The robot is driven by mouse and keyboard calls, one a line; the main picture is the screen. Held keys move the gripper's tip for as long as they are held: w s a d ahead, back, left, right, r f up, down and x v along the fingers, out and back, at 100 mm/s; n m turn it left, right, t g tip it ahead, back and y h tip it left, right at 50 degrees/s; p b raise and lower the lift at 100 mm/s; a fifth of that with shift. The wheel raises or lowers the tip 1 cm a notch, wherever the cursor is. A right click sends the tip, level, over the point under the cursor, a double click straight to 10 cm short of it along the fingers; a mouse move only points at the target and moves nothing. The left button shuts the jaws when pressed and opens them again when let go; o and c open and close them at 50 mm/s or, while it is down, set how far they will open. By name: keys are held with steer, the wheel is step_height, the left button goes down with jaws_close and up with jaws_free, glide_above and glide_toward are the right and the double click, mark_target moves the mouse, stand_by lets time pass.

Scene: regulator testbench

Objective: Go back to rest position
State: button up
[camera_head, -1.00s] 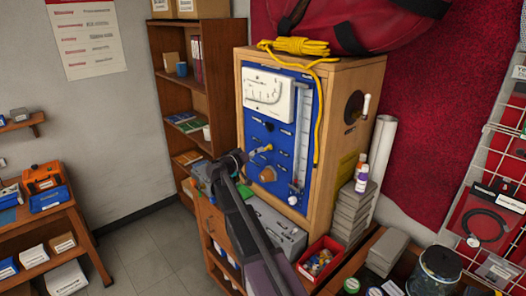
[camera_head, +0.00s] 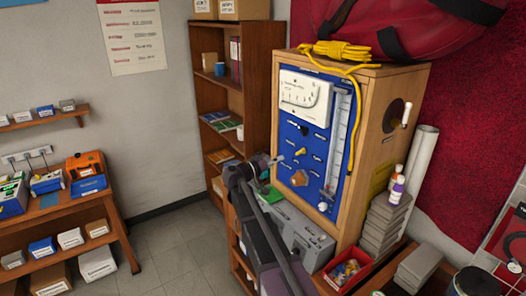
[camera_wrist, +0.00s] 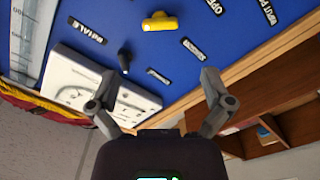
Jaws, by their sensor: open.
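The regulator testbench is a wooden cabinet (camera_head: 369,125) with a blue front panel (camera_head: 318,150). The panel carries a white gauge (camera_head: 302,94), a clear vertical tube (camera_head: 337,140), a yellow knob (camera_head: 300,152) and an orange-brown knob (camera_head: 300,178). My gripper (camera_head: 274,160) is left of the panel, apart from the knobs. In the wrist view my gripper (camera_wrist: 157,75) has its fingers spread with nothing between them. That view is upside down and shows the blue panel (camera_wrist: 205,20), the yellow knob (camera_wrist: 160,21) and the gauge (camera_wrist: 115,95).
A grey case (camera_head: 292,228) lies below the panel, close to my arm. A red bin (camera_head: 347,270) and stacked grey boxes (camera_head: 382,225) stand to the right. A bookshelf (camera_head: 263,60) is behind. Open floor (camera_head: 170,255) lies left, before a side bench (camera_head: 125,240).

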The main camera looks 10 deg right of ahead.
steer(key=s+d+f+n+g+y+b, duration=0.2)
steer(key=s+f+g+y+b, duration=0.45)
steer(key=s+f, duration=1.05)
steer(key=s+a+f+n+y, duration=0.1)
steer(key=s+a+f+y, duration=0.3)
steer(key=s, duration=0.3)
steer(key=s+a+f+n+y+b, duration=0.1)
steer(key=s+a+f+y, duration=0.4)
steer(key=s+y, duration=0.1)
steer(key=shift+s+a+f+n, duration=0.15)
steer(key=shift+s+n, duration=0.25)
steer(key=shift+s, duration=0.3)
steer(key=shift+c, duration=0.2)
